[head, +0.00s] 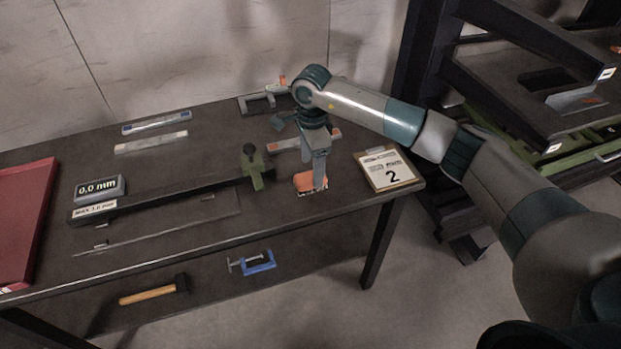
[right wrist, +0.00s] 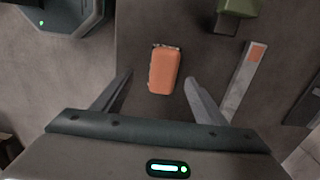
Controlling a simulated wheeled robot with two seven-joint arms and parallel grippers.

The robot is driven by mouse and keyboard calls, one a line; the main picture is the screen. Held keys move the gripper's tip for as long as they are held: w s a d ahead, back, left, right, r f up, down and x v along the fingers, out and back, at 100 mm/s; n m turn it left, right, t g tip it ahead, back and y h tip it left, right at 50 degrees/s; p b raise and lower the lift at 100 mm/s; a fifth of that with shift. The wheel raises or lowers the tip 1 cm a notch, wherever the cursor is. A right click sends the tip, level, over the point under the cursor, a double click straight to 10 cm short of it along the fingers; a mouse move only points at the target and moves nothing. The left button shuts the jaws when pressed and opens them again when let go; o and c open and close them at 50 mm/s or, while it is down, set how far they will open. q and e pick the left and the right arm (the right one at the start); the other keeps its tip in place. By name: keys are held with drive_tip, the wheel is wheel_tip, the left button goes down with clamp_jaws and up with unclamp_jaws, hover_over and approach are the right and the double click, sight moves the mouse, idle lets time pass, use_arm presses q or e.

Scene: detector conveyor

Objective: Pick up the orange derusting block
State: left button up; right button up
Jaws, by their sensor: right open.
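The orange derusting block (head: 311,181) lies on the dark table near its front edge, toward the right end. In the head view my right gripper (head: 319,185) points down at the block and covers part of it. In the right wrist view the block (right wrist: 164,72) lies ahead of and between the two spread fingers of the right gripper (right wrist: 158,76). The fingers are apart and no contact with the block shows. My left gripper is in neither view.
A flat bar with an orange end (right wrist: 247,80) lies close by. A red tray (head: 22,222) is far left. A hammer (head: 153,290) and blue clamp (head: 258,263) lie below.

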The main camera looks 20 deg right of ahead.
sight(310, 176)
drive_tip(key=shift+w+f+p, duration=0.1)
drive_tip(key=shift+f+p, duration=0.15)
drive_tip(key=shift+p, duration=0.1)
drive_tip(key=f+p, duration=0.1)
drive_tip(key=f, duration=0.1)
drive_tip(key=f+p, duration=0.1)
drive_tip(key=shift+w+a+f, duration=0.15)
drive_tip(key=shift+w+f, duration=0.05)
drive_tip(key=shift+f, duration=0.65)
drive_tip(key=c, duration=1.2)
